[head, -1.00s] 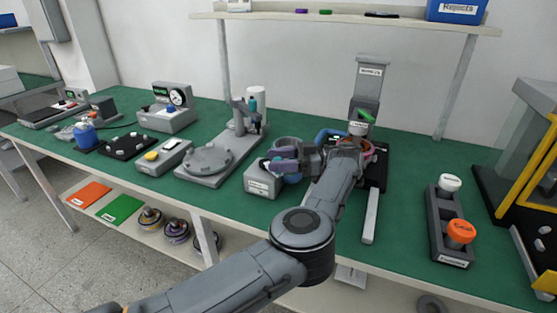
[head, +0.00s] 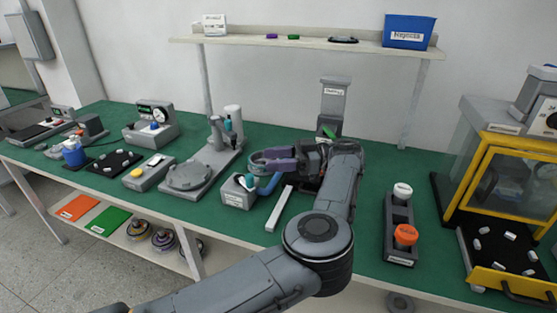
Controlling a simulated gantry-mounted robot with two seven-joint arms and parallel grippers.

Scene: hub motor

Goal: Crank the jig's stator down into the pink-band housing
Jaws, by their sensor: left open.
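The jig is the grey column (head: 334,100) at the back of the bench, with a white label near its top and a green part (head: 329,132), maybe the crank handle, low on it. My left gripper (head: 268,163) is at the jig's front left, open, with its purple-sided fingers pointing left. It appears empty. The forearm and wrist cover the lower front of the jig, so the stator and the pink-band housing are hidden. I cannot tell whether the gripper touches anything there. My right gripper is not in view.
A small grey labelled box (head: 237,195) with a teal part stands below the left fingers. A grey bar (head: 279,209) lies beside it. A grey rack (head: 399,222) holds white and orange-topped pieces. A yellow-framed cabinet (head: 492,215) has its tray out. Green bench shows between.

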